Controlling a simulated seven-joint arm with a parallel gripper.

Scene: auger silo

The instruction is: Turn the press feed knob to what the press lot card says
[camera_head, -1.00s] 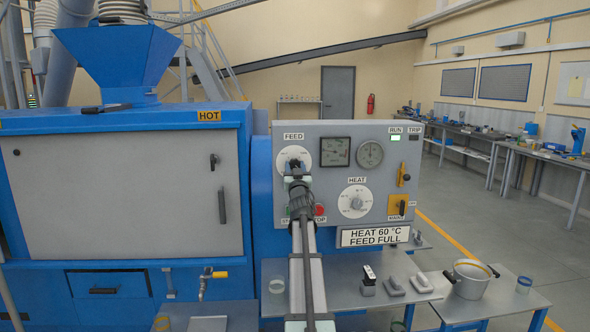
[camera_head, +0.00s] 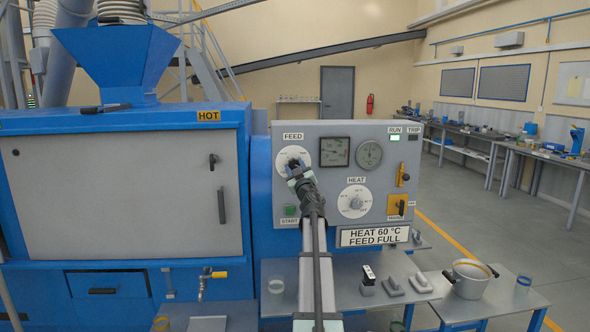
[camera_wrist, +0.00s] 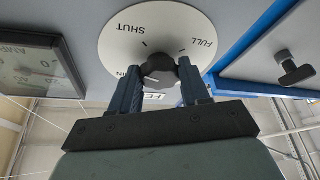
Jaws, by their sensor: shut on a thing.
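The feed knob (camera_wrist: 158,72) is a dark round knob on a white dial (camera_wrist: 118,43). The inverted wrist view shows the words SHUT and FULL on the dial; a third word is partly covered by a finger. My gripper (camera_wrist: 159,73) is shut on the knob, one finger on each side. A small pale mark shows on the knob, but I cannot tell surely which word it points to. In the head view my gripper (camera_head: 299,173) covers the knob and the lower part of the feed dial (camera_head: 292,155). The lot card (camera_head: 374,236) reads HEAT 60 °C, FEED FULL.
The grey panel (camera_head: 330,212) also carries the heat dial (camera_head: 355,202), two gauges, a green START button (camera_head: 290,211) and a yellow MAIN switch (camera_head: 397,207). The RUN lamp (camera_head: 395,138) is lit green. A steel table with several small items stands below.

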